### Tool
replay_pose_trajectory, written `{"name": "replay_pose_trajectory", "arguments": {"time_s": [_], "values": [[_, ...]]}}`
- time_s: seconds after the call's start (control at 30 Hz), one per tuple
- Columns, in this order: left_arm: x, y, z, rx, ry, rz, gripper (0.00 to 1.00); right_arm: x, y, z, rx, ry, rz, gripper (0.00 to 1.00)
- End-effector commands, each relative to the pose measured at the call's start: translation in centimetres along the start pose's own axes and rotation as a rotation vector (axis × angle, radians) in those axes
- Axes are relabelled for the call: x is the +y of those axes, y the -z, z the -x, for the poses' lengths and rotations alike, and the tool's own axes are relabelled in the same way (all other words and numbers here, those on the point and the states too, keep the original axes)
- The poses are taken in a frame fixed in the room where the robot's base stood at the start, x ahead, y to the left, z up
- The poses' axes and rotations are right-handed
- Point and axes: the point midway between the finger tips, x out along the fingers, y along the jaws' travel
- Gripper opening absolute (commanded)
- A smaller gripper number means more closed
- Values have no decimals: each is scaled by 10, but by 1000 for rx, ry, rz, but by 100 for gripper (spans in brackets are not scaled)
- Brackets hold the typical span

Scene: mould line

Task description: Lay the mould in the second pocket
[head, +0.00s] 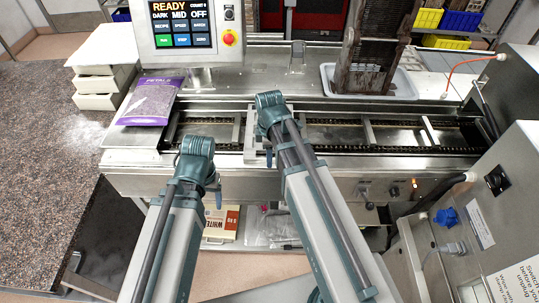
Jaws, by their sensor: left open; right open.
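A chain conveyor (335,134) runs across the machine, and light crossbars divide it into pockets. My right gripper (268,150) is open over the left part of the conveyor. A pale grey piece (250,140) shows beside it, partly covered by my arm; I cannot tell whether it is the mould or part of the machine. My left gripper (214,185) is open at the conveyor's front edge, apart from the right one. The fingertips of both are mostly hidden behind my wrists. No mould shows clearly in any pocket.
A purple petals bag (152,103) lies at the conveyor's left end. A brown slatted rack (372,45) stands in a white tray (403,87). A grey cabinet (490,215) bounds the right.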

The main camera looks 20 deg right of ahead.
Motion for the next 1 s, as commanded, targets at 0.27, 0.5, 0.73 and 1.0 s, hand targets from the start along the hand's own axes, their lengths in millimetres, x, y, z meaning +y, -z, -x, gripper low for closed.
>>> {"name": "replay_pose_trajectory", "arguments": {"time_s": [0.27, 0.5, 0.73, 1.0], "values": [[-2, -2, 26, 0, -1, 5, 73, 0, 0, 26, 0, 0, 0, 43], [-6, -4, 62, -1, -2, 9, 73, 0, 0, 62, 0, -1, 0, 43], [-9, -6, 97, -2, -2, 6, 73, 0, 0, 97, 0, -1, 0, 43], [-12, -8, 131, -4, -3, 11, 73, 0, 0, 132, 0, -1, 0, 43]]}}
